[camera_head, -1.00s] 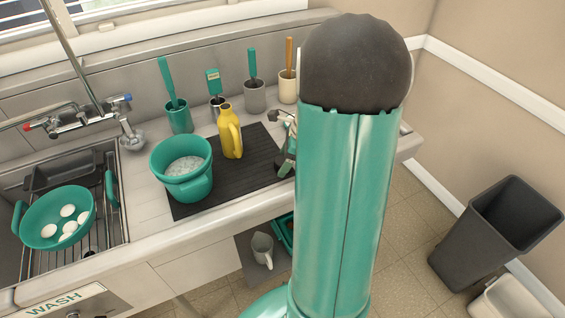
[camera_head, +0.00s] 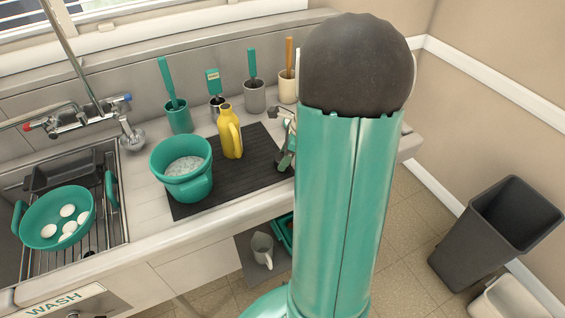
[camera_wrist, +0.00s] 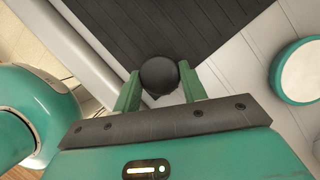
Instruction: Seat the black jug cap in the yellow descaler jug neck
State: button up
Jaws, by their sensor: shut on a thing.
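The yellow descaler jug (camera_head: 230,132) stands upright on the dark ribbed mat (camera_head: 222,196), its neck at the top and its handle on the right side. In the wrist view my gripper (camera_wrist: 159,88) is shut on the round black jug cap (camera_wrist: 159,74), with a green finger on each side of it. The mat shows beyond the cap in that view. In the head view my gripper is mostly hidden behind my arm, to the right of the jug and apart from it. The cap cannot be made out there.
A teal bucket (camera_head: 190,186) with pale contents stands left of the jug. Several brush and tool holders, including a teal cup (camera_head: 179,118) and a grey cup (camera_head: 254,97), line the back. The sink with a teal colander (camera_head: 48,236) is at left.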

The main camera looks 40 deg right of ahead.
jog(key=shift+r, duration=1.3)
jog(key=shift+o, duration=0.9)
jog(key=shift+c, duration=0.9)
jog(key=w+a+r, duration=0.3)
jog(key=w+r, duration=0.4)
jog(key=r, duration=0.3)
jog(key=w+a+r, duration=0.3)
jog(key=w+r, duration=0.5)
jog(key=r, duration=0.3)
jog(key=shift+a, duration=0.4)
jog(key=shift+w+f, duration=0.1)
jog(key=shift+f, duration=0.15)
jog(key=shift+f, duration=2.65)
